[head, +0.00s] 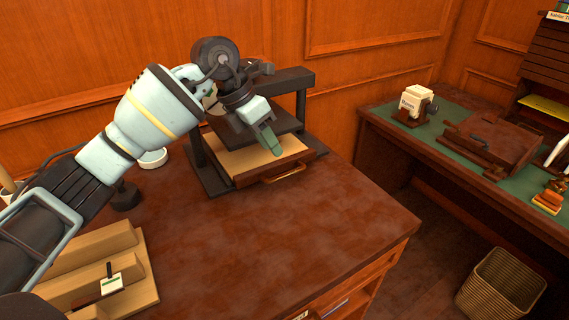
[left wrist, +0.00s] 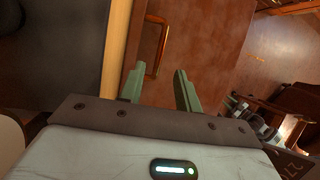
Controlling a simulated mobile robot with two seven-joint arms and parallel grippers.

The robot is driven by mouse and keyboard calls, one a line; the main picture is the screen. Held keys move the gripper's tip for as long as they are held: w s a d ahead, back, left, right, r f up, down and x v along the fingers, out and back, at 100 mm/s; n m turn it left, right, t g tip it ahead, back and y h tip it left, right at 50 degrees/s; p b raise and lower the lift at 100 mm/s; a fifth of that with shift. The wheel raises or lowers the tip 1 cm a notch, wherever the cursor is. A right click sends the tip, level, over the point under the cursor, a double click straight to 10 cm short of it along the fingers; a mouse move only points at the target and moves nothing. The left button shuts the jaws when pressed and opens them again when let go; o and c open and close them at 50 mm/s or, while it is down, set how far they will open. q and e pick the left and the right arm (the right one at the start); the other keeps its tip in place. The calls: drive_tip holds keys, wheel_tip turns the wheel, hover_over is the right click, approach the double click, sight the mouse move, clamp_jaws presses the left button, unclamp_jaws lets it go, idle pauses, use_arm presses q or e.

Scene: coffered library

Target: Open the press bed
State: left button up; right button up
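The press (head: 300,92) stands on the brown desk against the panelled wall, with a dark frame and a dark plate. My left gripper (head: 272,147) hangs over the bed's front part, pointing down, and hides part of the press. In the left wrist view my left gripper (left wrist: 159,80) has its green fingers apart, with nothing between them. The brass handle (left wrist: 158,48) shows just beyond the fingertips there. My right gripper is in neither view.
A wooden stepped rack (head: 100,245) with a small stamp-like tool (head: 110,284) lies front left on the desk. A white round dish (head: 152,158) stands left of the press. The desk's front right is clear. A wicker basket (head: 500,285) stands on the floor.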

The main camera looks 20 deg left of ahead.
sight(283, 164)
use_arm(q)
drive_tip(key=x, duration=0.7)
drive_tip(key=shift+d, duration=0.15)
clamp_jaws()
